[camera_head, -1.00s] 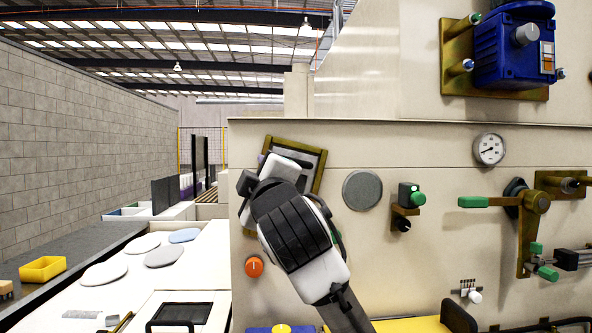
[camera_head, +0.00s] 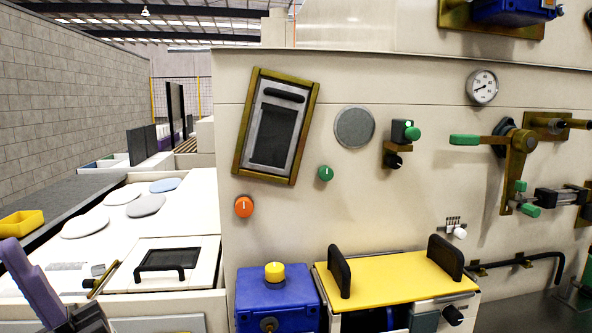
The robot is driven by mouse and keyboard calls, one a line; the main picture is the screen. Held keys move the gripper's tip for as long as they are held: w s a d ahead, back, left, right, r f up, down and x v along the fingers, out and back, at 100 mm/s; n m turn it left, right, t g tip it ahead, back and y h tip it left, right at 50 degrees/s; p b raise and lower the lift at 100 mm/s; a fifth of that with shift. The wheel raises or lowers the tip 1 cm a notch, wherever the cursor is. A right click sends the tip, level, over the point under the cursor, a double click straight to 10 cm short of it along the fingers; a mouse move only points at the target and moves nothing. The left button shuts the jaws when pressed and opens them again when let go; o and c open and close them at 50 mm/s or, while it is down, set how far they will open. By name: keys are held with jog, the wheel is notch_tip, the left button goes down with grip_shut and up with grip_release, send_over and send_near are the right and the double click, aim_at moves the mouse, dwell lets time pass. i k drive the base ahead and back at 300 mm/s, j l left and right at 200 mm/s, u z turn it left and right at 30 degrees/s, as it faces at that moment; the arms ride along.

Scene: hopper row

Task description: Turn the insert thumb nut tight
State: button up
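A tilted brass-framed panel (camera_head: 237,140) with a grey plate (camera_head: 262,112) and a dark inset (camera_head: 276,138) is on the cream machine wall, left of centre. It may be the insert, but I cannot tell for sure. A green round knob (camera_head: 326,173) sits at its lower right, and an orange round knob (camera_head: 244,207) sits below it. I cannot tell which part, if either, is the thumb nut, or how tight it is.
A yellow-topped unit (camera_head: 395,279) with black handles and a blue box (camera_head: 275,298) with a yellow knob stand below. A green-handled lever (camera_head: 466,140) sticks out at right. A purple object (camera_head: 36,285) rises at lower left. The wall around the knobs is clear.

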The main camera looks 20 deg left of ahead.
aim_at(324, 173)
jog(key=i+j+u, duration=0.15)
jog(key=j, duration=0.15)
jog(key=j+u, duration=0.2)
jog(key=i+j+u, duration=0.15)
jog(key=j, duration=0.25)
jog(key=i+j+z, duration=0.15)
jog(key=j+z, duration=0.25)
jog(key=i+j+z, duration=0.15)
jog(key=j+z, duration=0.6)
